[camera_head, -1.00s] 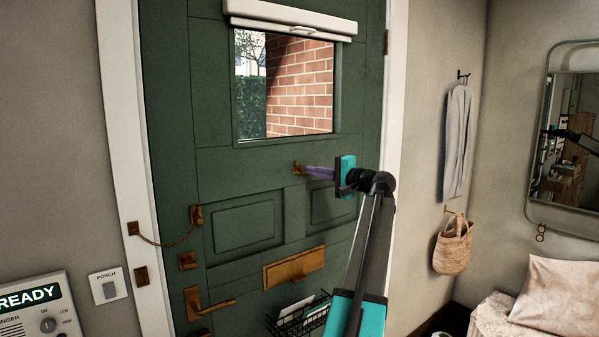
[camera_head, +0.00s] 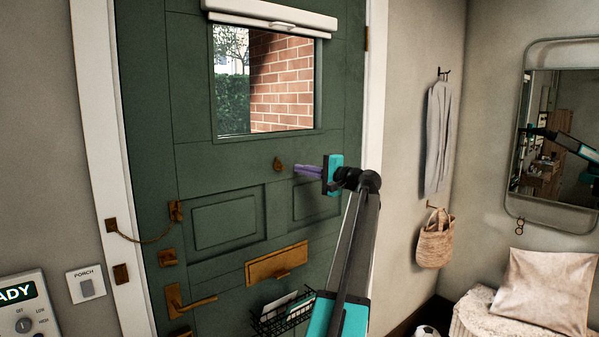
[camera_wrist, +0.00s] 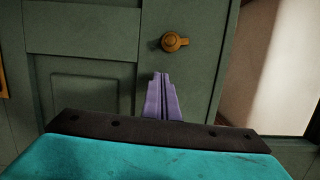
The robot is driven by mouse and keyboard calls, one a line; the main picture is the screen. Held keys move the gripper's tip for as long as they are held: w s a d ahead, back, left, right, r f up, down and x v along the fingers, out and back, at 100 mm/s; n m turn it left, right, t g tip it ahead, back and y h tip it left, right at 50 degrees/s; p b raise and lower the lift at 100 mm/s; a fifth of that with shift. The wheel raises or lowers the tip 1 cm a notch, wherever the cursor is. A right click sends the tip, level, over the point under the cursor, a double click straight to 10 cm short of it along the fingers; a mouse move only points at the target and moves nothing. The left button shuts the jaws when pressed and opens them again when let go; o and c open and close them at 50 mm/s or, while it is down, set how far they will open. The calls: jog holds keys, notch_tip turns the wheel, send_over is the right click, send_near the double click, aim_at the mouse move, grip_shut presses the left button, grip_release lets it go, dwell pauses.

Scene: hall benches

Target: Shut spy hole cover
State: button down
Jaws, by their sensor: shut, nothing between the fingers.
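The brass spy hole cover (camera_head: 278,164) sits on the green door (camera_head: 240,165) below the window. In the head view it hangs as a small teardrop shape over the spot, and no open hole shows. In the wrist view the cover (camera_wrist: 174,42) is a round brass disc with a small tab to its right. My gripper (camera_head: 298,170) has purple fingers, shut and empty. It is just right of the cover in the head view, apart from it. In the wrist view the fingertips (camera_wrist: 163,75) point up toward the cover from below, with a gap between.
A window (camera_head: 264,80) with a rolled white blind (camera_head: 272,18) is above. A brass letter plate (camera_head: 277,264), a wire basket (camera_head: 285,312), a door chain (camera_head: 145,236) and a door handle (camera_head: 188,300) are on the door. A bag (camera_head: 436,240) hangs on the right wall.

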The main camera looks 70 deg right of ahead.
jog(key=b+v, duration=0.2)
jog(key=v, duration=0.8)
jog(key=shift+f+b, duration=0.35)
jog(key=shift+b, duration=0.05)
